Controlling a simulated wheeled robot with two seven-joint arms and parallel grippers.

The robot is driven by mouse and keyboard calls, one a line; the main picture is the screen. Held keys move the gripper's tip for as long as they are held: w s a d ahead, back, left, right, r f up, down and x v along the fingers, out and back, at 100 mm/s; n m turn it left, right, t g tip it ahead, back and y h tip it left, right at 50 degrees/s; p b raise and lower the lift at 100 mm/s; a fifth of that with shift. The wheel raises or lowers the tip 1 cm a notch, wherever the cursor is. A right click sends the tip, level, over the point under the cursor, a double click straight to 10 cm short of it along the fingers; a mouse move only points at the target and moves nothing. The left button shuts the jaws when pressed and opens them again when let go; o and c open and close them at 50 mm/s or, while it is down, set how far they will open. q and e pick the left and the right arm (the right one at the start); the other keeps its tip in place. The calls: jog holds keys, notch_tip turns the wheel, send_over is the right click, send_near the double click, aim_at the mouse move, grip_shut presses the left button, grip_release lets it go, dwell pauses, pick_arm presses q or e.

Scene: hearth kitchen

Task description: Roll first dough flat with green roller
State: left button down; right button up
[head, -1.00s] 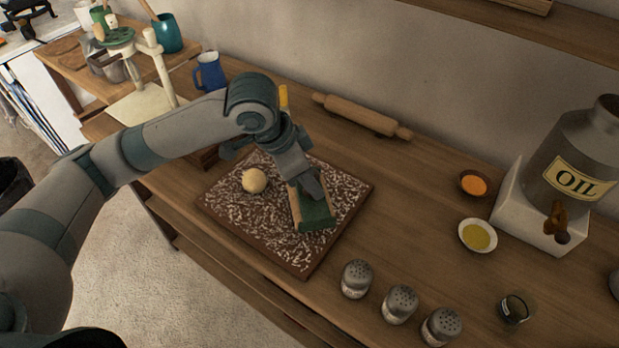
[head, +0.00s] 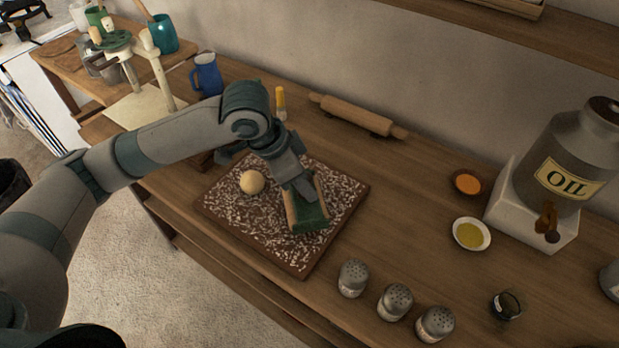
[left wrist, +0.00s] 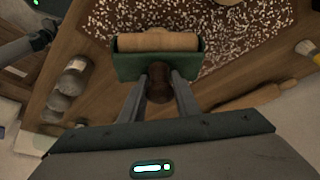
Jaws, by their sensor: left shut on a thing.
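A round pale dough ball (head: 252,182) sits on the left part of a flour-speckled brown board (head: 232,224). Its edge shows at the top of the left wrist view (left wrist: 228,2). My left gripper (head: 299,188) is shut on the brown handle of the green roller (head: 310,217). The roller is over the right part of the board, apart from the dough; whether it touches the board is unclear. The left wrist view shows its wooden cylinder (left wrist: 158,41) in a green frame. A dark gripper, seemingly my right one (left wrist: 42,37), shows at the left there, its jaws unclear.
Several shakers (head: 395,301) stand in front right. An oil can (head: 568,165) and small bowls (head: 471,234) are farther right. Bare counter lies between.

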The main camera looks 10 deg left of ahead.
pick_arm(q)
jog(key=shift+a+r, duration=0.1)
jog(key=shift+a, duration=0.1)
jog(key=shift+d, duration=0.15)
jog(key=shift+w+d+p, duration=0.15)
jog(key=shift+d+p, duration=0.2)
jog(key=shift+w+d, duration=0.2)
jog(key=shift+d, duration=0.25)
jog(key=shift+a+f, duration=0.1)
jog(key=shift+f, duration=0.1)
jog(key=shift+s+a+f+p, duration=0.1)
jog(key=shift+s+a+p, duration=0.4)
jog(key=shift+a+p, duration=0.35)
jog(key=shift+w+d, duration=0.1)
jog(key=shift+w+d+f+p, duration=0.1)
jog(key=shift+w+d+p, duration=0.3)
jog(key=shift+d, duration=0.4)
